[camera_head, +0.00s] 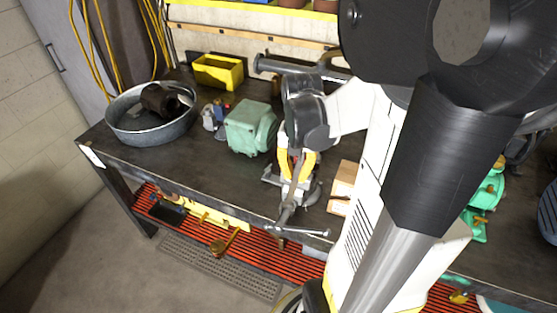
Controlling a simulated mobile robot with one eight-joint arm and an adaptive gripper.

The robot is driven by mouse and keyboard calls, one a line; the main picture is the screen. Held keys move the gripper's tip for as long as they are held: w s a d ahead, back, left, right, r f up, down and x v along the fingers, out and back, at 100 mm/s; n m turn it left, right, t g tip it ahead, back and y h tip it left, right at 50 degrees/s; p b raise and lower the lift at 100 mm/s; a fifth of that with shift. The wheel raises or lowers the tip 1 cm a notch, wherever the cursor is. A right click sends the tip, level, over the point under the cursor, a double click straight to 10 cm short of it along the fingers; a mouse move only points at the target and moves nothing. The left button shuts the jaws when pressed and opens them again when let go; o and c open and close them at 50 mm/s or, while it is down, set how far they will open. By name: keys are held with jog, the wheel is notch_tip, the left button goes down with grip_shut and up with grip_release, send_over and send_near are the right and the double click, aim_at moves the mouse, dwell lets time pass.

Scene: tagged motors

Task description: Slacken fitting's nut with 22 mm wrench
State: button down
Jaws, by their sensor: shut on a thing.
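My gripper (297,170), with yellow fingers, is shut on a long grey tool that looks like the wrench (290,196). The wrench slants down toward the front edge of the workbench. Its size marking cannot be read. Below and around the fingers is a grey metal device, apparently a vise (270,176), at the bench's front edge. A thin bar (312,233) sticks out sideways in front of it. The fitting and its nut cannot be made out; my gripper and the wrench cover that spot. Whether the wrench touches a nut cannot be told.
The dark workbench (190,160) carries a green motor (250,127), a metal basin (150,127) with a dark part inside, a yellow bin (218,72) and a cardboard box (343,182). My arm covers much of the right side. Bare bench lies left of the vise.

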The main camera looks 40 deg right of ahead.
jog(key=shift+r+p, duration=0.7)
jog(key=shift+r, duration=0.15)
dwell(0.4)
jog(key=shift+r+p, duration=0.75)
jog(key=shift+r, duration=0.2)
jog(key=shift+f, duration=0.1)
jog(key=w+m+b, duration=0.2)
jog(key=w+m, duration=0.9)
jog(key=m, duration=0.1)
jog(key=shift+w+b, duration=0.3)
jog(key=shift+b, duration=0.05)
dwell(0.3)
jog(key=shift+f+b, duration=0.8)
jog(key=shift+f, duration=0.2)
